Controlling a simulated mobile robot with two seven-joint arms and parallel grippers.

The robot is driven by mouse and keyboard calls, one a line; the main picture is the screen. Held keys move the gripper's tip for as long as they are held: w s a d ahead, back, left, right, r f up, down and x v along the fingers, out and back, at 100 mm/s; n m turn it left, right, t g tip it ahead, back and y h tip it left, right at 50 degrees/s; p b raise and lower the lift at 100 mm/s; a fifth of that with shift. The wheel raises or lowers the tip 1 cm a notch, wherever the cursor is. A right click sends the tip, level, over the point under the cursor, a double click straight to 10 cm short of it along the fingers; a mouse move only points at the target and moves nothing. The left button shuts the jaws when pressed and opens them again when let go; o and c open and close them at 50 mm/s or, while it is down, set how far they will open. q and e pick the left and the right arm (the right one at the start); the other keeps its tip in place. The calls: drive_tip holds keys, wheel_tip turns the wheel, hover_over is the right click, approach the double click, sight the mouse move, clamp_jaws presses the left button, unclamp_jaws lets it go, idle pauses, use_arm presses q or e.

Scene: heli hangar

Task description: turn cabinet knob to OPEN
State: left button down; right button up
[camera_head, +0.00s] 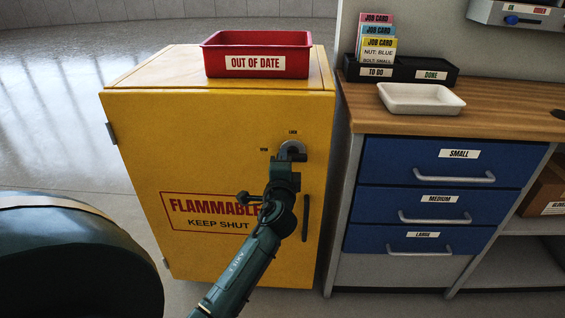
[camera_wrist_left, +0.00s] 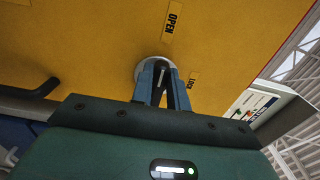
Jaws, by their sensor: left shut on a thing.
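The yellow cabinet (camera_head: 200,130) has a round grey knob (camera_head: 296,146) near the upper right of its door. A LOCK label (camera_head: 293,132) sits above the knob and an OPEN label (camera_head: 264,149) to its left. My left gripper (camera_head: 286,161) is at the knob, shut on it. In the left wrist view the fingers close over the middle of the knob (camera_wrist_left: 141,72), with the OPEN label (camera_wrist_left: 172,20) and the LOCK label (camera_wrist_left: 192,80) beside it. My right gripper is not in view.
A red OUT OF DATE bin (camera_head: 258,66) stands on the cabinet. The black door handle (camera_head: 306,218) is below the knob, close to my left arm. A workbench (camera_head: 480,103) with blue drawers (camera_head: 430,178) stands to the right across a narrow gap.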

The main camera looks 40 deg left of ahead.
use_arm(q)
drive_tip(key=shift+w+d+f, duration=0.1)
drive_tip(key=shift+d, duration=0.25)
drive_tip(key=c, duration=1.6)
unclamp_jaws()
drive_tip(key=shift+o, duration=1.2)
drive_tip(key=shift+a, duration=0.1)
drive_tip(key=shift+a, duration=0.1)
